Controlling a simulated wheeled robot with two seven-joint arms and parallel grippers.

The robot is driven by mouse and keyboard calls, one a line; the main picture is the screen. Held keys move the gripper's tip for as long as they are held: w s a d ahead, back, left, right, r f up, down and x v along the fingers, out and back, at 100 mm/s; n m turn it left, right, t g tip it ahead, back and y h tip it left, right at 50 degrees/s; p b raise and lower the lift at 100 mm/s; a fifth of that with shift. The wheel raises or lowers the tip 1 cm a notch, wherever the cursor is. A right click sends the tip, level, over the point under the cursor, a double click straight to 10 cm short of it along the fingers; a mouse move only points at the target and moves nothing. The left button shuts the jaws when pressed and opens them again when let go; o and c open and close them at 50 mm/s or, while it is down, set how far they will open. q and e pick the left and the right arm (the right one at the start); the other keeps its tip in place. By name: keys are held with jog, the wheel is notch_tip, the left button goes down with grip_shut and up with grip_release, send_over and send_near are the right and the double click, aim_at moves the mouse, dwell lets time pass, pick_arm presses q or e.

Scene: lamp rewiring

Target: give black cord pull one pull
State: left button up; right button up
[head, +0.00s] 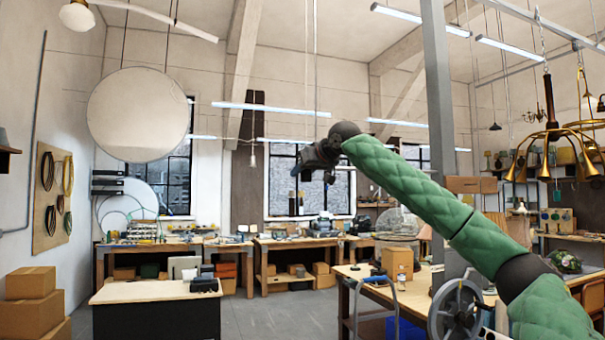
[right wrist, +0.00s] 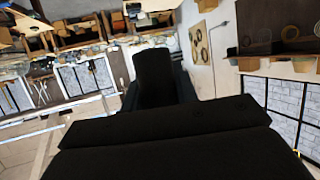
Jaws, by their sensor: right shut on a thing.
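My right gripper (head: 313,165) is raised in the middle of the head view, at the end of my green-sleeved arm. A thin cord (head: 316,70) hangs from the ceiling and runs down to the gripper. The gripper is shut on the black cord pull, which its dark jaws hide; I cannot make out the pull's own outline. In the right wrist view dark gripper parts (right wrist: 155,80) fill the middle and bottom, and no cord can be told apart there. My left gripper is not in view.
A grey post (head: 437,130) stands close behind my right arm. A large round white disc (head: 138,114) hangs at the left. A brass chandelier (head: 548,135) hangs at the right. Workbenches line the back wall, and a black-fronted table (head: 155,292) stands at lower left. Grey floor (head: 285,315) is clear.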

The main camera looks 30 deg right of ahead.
jog(key=shift+r, duration=0.1)
jog(key=o, duration=1)
